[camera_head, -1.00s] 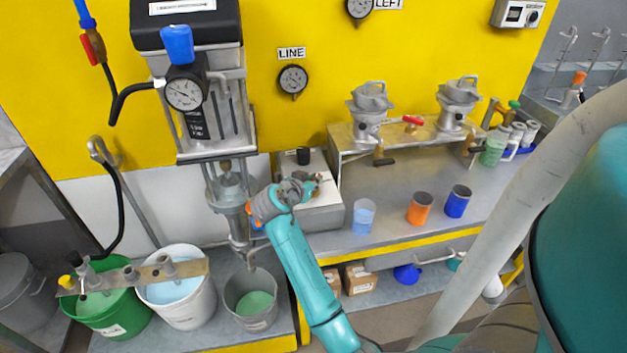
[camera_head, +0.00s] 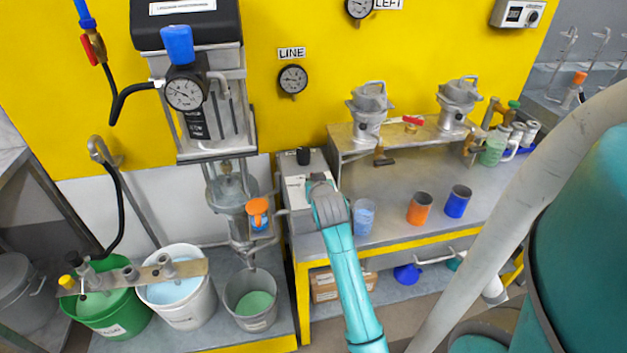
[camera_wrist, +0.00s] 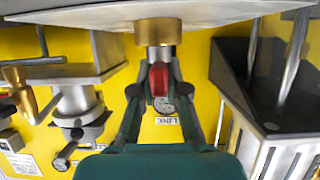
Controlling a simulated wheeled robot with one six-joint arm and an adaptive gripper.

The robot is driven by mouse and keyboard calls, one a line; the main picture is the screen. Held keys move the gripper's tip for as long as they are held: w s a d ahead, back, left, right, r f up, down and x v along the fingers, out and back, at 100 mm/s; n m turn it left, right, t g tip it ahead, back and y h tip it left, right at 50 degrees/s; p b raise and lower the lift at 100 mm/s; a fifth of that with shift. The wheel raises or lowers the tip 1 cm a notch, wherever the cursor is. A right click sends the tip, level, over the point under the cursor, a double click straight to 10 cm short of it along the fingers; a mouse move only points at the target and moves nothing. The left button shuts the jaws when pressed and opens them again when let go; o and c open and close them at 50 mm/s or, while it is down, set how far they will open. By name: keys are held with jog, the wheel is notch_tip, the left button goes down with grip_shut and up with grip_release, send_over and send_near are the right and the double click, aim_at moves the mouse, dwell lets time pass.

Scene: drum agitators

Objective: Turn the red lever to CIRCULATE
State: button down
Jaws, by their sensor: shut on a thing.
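The red lever (camera_wrist: 158,80) sits between the fingers of my gripper (camera_wrist: 160,72) in the wrist view. My gripper is shut on it. A round brass fitting (camera_wrist: 158,32) adjoins the lever, against a grey metal surface. The wrist view is upside down, with the LINE gauge (camera_wrist: 163,104) behind the lever. My wrist hides the held lever there. No CIRCULATE marking can be read.
A grey bucket (camera_head: 250,302) stands below the hopper's outlet. A grey box (camera_head: 297,170) stands close behind my wrist. Clear blue (camera_head: 364,217), orange (camera_head: 420,208) and dark blue (camera_head: 457,202) cups stand on the bench to the right. Another red handle (camera_head: 413,121) is on the raised shelf.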

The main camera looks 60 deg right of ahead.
jog(key=shift+n+y, duration=0.3)
jog(key=c, duration=1.2)
grip_release()
jog(key=shift+t, duration=0.3)
jog(key=v, duration=1.2)
jog(key=shift+w+a, duration=0.1)
